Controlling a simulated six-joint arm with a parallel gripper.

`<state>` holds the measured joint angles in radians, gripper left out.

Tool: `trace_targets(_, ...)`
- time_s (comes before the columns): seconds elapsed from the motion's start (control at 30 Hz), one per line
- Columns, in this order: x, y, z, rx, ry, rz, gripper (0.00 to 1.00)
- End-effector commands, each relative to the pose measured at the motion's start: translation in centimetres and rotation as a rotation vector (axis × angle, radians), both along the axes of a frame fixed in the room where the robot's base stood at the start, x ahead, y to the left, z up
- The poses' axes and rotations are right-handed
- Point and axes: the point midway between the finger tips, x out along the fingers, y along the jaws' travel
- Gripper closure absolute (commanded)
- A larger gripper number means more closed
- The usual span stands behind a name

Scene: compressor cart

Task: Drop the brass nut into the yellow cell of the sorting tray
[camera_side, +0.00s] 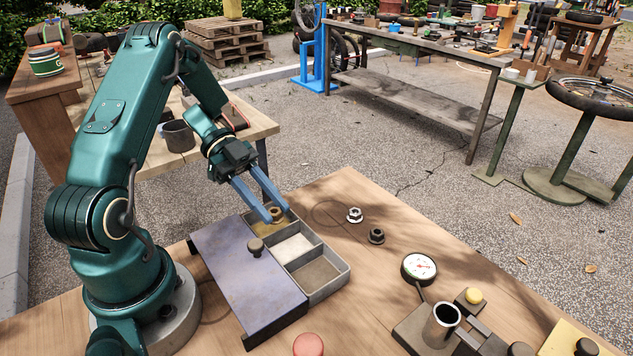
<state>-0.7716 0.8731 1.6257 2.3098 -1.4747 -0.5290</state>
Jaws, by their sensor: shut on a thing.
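My gripper (272,216) points down with its blue fingers at the far end of the sorting tray (332,285). It is shut on the brass nut (276,213), which shows between the fingertips. The nut is at the yellow cell (262,228), the farthest of the tray's cells in view. I cannot tell its exact height over the cell floor. A pale cell (293,247) and a brown cell (314,274) come nearer the camera, and both look empty. A purple-grey lid (240,275) with a dark knob (256,247) lies at the tray's left and leaves these cells uncovered.
A silver nut (355,214) and a dark nut (376,235) lie on the wooden table right of the tray. A pressure gauge (419,267), a metal cup-like cylinder (442,324) and a red knob (308,345) are nearer the camera. The table's far right corner is clear.

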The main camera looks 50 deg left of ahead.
Motion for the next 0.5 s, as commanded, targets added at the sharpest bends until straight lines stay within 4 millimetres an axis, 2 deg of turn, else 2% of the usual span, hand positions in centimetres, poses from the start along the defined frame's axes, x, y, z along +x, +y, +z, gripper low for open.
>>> trace_targets(0.17, -0.01, -0.01, -0.91, 0.000, 0.000, 0.001, 1.00)
trace_targets(0.43, 0.01, 0.01, -1.02, 0.001, -0.001, 0.002, 1.00)
trace_targets(0.47, 0.01, 0.01, -1.02, 0.001, -0.001, 0.002, 0.62)
trace_targets(0.5, 0.01, 0.01, -1.01, 0.001, -0.001, 0.002, 0.47)
